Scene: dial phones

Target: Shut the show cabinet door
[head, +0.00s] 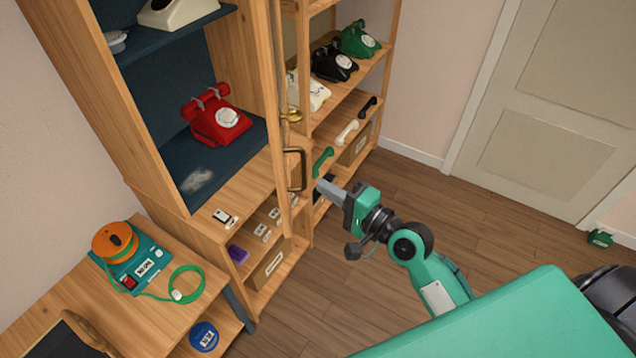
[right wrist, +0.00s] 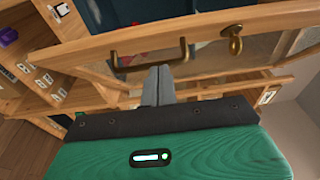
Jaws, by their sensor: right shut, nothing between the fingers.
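The show cabinet door (head: 279,141) stands open at the right side of the show cabinet (head: 82,100), seen almost edge-on. It has a wooden frame and a brass bar handle (head: 301,168). In the right wrist view the door frame (right wrist: 100,46) crosses the upper part, with the handle (right wrist: 117,58) in front of the fingertips. My right gripper (head: 322,185) is shut and empty, its tips close beside the handle; I cannot tell whether they touch. The fingertips also show in the right wrist view (right wrist: 158,78). My left gripper is out of view.
A red dial phone (head: 217,117) sits inside the cabinet. A shelf with several phones and handsets (head: 345,100) stands behind the door. A table (head: 150,318) with an orange cable reel (head: 115,241) is at lower left. The wooden floor (head: 440,200) to the right is mostly clear.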

